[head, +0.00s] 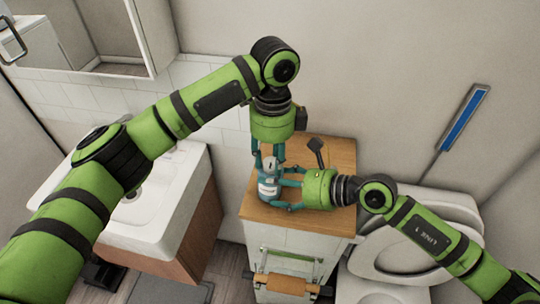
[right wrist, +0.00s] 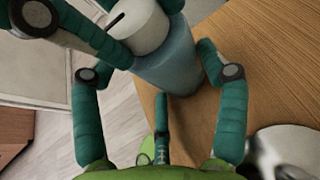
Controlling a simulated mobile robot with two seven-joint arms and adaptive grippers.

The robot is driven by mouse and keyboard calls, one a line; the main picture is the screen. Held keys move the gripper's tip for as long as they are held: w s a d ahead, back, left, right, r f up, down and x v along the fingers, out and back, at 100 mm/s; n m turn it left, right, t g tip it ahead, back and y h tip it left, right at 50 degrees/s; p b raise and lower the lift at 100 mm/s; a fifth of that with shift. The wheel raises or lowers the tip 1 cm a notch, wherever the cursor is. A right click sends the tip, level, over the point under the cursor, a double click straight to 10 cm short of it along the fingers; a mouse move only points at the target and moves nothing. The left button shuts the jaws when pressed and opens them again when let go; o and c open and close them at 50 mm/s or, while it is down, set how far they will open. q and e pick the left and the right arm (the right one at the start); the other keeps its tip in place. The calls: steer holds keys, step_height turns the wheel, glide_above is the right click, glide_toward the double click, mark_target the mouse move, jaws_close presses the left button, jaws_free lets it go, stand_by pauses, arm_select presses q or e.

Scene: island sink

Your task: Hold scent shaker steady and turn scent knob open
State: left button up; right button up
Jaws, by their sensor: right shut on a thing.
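The scent shaker (head: 268,188) is a small bottle with a blue-grey body and a light label, upright on the wooden cabinet top. Its pale scent knob (head: 270,164) is on top. My right gripper (head: 277,194) comes in from the right and is shut on the shaker's body. The right wrist view shows the body (right wrist: 168,62) between its teal fingers and the white knob (right wrist: 138,28) above. My left gripper (head: 268,158) points down from above, its fingers apart on either side of the knob. Finger contact with the knob is unclear.
The wooden cabinet top (head: 330,222) has bare room in front of my right gripper. A dark object (head: 316,150) stands behind it. A white sink (head: 160,205) is at left and a toilet (head: 425,240) at right. A paper roll (head: 286,284) hangs on the cabinet front.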

arm_select(q)
steer(key=shift+w+a+n, duration=0.15)
steer(key=shift+a+n, duration=0.1)
steer(key=shift+n, duration=0.05)
steer(key=n, duration=0.2)
steer(key=shift+f+n, duration=0.1)
steer(key=shift+n, duration=0.2)
steer(key=shift+a+n, duration=0.1)
steer(key=shift+n, duration=2)
steer(key=o, duration=1.1)
steer(key=shift+o, duration=0.2)
steer(key=shift+s, duration=0.2)
